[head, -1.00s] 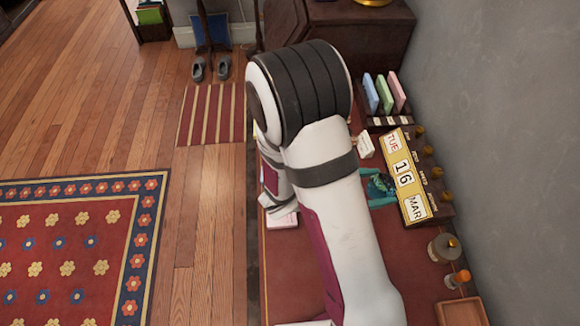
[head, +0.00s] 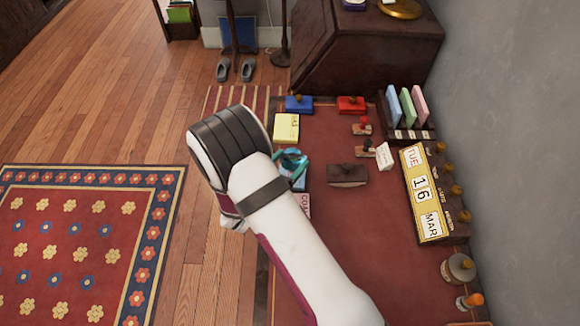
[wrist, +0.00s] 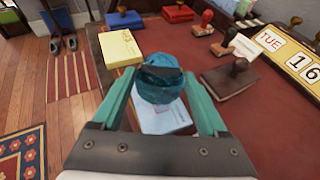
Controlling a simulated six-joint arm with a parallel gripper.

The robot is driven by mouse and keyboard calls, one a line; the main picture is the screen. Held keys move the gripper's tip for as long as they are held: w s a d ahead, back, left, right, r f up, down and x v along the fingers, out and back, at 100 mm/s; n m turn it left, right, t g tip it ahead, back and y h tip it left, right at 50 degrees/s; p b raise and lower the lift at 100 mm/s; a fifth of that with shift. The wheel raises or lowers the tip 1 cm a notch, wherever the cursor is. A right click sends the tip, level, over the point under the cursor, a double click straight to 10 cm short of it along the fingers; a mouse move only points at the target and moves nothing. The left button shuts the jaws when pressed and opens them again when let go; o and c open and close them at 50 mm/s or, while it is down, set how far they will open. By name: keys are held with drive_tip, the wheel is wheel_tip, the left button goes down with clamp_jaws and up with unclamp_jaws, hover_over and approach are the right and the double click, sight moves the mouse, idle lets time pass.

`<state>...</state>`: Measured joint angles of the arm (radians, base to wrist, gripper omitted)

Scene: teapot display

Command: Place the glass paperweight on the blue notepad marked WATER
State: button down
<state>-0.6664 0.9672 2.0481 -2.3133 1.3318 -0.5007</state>
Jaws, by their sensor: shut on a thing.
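The glass paperweight (wrist: 160,86) is a dark teal ball, held between the teal fingers of my gripper (wrist: 161,74). In the head view, my gripper (head: 292,158) is at the left side of the red desk top, partly hidden by my arm. The blue notepad (wrist: 168,120) lies below and behind the paperweight in the wrist view, its lettering too small to read. In the head view, a strip of the blue notepad (head: 299,183) shows beside my wrist. I cannot tell whether the paperweight touches it.
A yellow notepad (head: 286,127) lies just beyond, and a pale notepad marked COAL (head: 304,204) lies nearer. Blue (head: 298,104) and red (head: 351,105) ink pads sit at the back. A brown blotter (head: 347,175), stamps and the calendar (head: 428,195) are to the right.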

drive_tip(key=shift+f, duration=1.4)
